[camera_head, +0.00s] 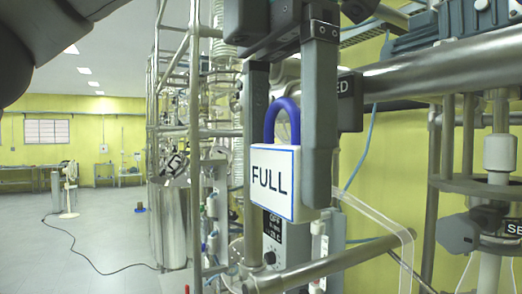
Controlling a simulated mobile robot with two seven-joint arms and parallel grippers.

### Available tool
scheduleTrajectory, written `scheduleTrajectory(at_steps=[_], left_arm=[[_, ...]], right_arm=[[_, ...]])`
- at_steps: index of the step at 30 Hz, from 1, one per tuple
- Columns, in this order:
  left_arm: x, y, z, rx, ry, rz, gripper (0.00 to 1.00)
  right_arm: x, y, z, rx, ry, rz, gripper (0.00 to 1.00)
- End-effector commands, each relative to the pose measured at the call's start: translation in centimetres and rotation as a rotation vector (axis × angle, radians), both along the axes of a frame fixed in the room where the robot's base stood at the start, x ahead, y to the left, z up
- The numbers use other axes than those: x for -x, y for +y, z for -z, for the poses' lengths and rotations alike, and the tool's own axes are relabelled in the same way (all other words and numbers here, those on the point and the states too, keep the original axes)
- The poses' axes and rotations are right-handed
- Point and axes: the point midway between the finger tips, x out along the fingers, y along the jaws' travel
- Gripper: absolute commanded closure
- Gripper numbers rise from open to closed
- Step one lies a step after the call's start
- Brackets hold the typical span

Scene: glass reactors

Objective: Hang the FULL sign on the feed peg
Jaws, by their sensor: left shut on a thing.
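The FULL sign (271,182) is a white plate with a blue border, black lettering and a thick blue loop (283,106) on top. My left gripper (287,195) reaches down from the top and is shut on the sign, one grey finger on each side of it. The sign hangs upright, slightly turned, in front of the reactor frame. I cannot make out the feed peg; the gripper and sign cover that area. My right gripper is not in view.
A thick metal pipe (435,70) runs from the label to the right edge. A lower rail (335,262) crosses below the sign. Metal framework and glassware (222,110) stand close on the left. A white fan (69,190) stands on the open floor far left.

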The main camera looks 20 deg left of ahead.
Motion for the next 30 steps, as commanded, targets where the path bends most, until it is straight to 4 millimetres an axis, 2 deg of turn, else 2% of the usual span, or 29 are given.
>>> scheduleTrajectory(at_steps=[18,30], left_arm=[[-2.7,-2.1,0.7,-0.001,0.002,0.001,0.82],[-3.1,-2.4,1.2,0.000,0.000,0.000,0.82]], right_arm=[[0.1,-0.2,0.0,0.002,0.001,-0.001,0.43],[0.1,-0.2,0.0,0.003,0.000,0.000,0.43]])
